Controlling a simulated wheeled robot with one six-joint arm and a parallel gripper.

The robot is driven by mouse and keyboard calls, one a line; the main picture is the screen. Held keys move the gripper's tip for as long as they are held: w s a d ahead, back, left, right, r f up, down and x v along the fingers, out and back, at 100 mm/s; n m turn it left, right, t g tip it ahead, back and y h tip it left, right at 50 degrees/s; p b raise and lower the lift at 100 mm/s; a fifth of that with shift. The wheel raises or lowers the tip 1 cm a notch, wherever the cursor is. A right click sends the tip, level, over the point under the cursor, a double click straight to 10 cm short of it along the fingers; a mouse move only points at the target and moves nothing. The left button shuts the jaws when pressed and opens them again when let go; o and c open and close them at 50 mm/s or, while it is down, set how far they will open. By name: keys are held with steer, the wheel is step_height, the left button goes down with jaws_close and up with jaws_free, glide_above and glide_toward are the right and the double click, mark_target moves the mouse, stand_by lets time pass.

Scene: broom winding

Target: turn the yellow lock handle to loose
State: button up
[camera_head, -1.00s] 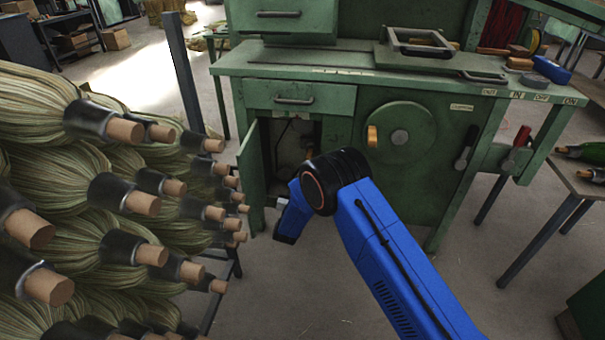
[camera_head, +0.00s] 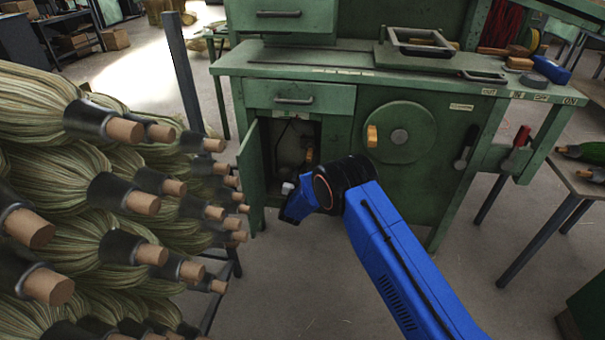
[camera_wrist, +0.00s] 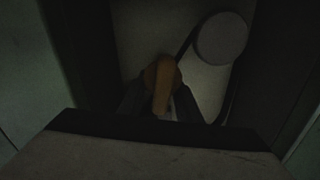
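The yellow lock handle (camera_wrist: 162,84) shows as a dull orange-yellow lever in the dark wrist view, at the middle. In the head view a small orange part (camera_head: 309,155) shows inside the open cabinet. My gripper (camera_wrist: 160,100) has one dark finger on each side of the handle's lower part. A small pale gap shows on the handle's right, so the fingers look open; contact is hard to judge in the dark. In the head view my blue arm reaches to the cabinet opening, and the fingers are hidden there.
The green machine (camera_head: 400,180) has a round wheel (camera_head: 412,132) with an orange knob (camera_head: 371,136). The cabinet door (camera_head: 251,177) stands open at left. Broom bundles (camera_head: 120,195) with wooden ends crowd the left. A round grey part (camera_wrist: 221,38) is near the handle.

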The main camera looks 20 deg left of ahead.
steer(key=c, duration=0.6)
steer(key=shift+m, duration=0.4)
steer(key=m, duration=0.2)
steer(key=shift+d+f+m, duration=0.1)
steer(key=shift+d+m, duration=0.15)
steer(key=shift+m, duration=0.05)
steer(key=shift+w+d+f+m, duration=0.15)
steer(key=shift+f+m, duration=0.15)
steer(key=shift+m, duration=1.8)
steer(key=shift+s+d+f+m, duration=0.15)
steer(key=shift+f+m, duration=0.15)
steer(key=shift+m, duration=1.8)
steer(key=shift+w+d+f+m, duration=0.15)
steer(key=shift+f+m, duration=0.15)
steer(key=shift+m, duration=1.8)
